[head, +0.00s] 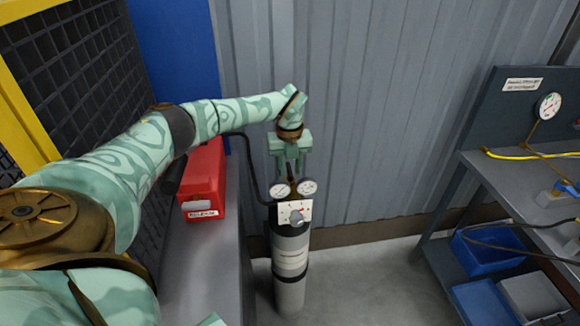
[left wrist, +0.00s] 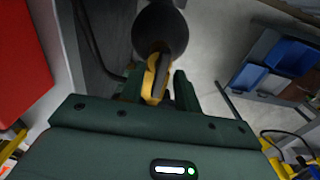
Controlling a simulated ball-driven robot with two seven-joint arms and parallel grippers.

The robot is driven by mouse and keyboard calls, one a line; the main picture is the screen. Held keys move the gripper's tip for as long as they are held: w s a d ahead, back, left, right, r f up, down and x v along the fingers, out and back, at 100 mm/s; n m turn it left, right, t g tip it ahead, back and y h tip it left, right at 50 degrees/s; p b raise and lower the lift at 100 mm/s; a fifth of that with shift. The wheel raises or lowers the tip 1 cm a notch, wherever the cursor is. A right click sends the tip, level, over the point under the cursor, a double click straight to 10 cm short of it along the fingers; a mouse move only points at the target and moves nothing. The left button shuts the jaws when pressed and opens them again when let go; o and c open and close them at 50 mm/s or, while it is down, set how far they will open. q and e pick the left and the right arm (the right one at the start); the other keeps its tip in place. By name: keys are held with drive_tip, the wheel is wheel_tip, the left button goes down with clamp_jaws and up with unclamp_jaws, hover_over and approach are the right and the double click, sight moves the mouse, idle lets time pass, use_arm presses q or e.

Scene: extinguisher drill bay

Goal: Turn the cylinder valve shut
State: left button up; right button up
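The gas cylinder (head: 290,262) stands upright on the floor, grey with a dark upper part and a pale label. Two round gauges and a white dial plate (head: 296,212) sit at its top. My left gripper (head: 291,168) points down just above the gauges, at the valve on the cylinder's top. In the left wrist view a yellow-brass valve part (left wrist: 157,76) lies between its two fingers (left wrist: 158,86), with the dark round cylinder top beyond. The fingers are apart, with narrow gaps seeming to show beside the part; contact is hard to tell. My right gripper is out of view.
A red box (head: 203,180) sits on a grey bench (head: 205,275) left of the cylinder. A dark hose runs behind the cylinder. A corrugated wall (head: 380,110) stands behind. At right is a workbench with a gauge (head: 548,106) and blue bins (head: 482,302) below; floor between is clear.

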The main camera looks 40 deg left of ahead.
use_arm(q)
clamp_jaws()
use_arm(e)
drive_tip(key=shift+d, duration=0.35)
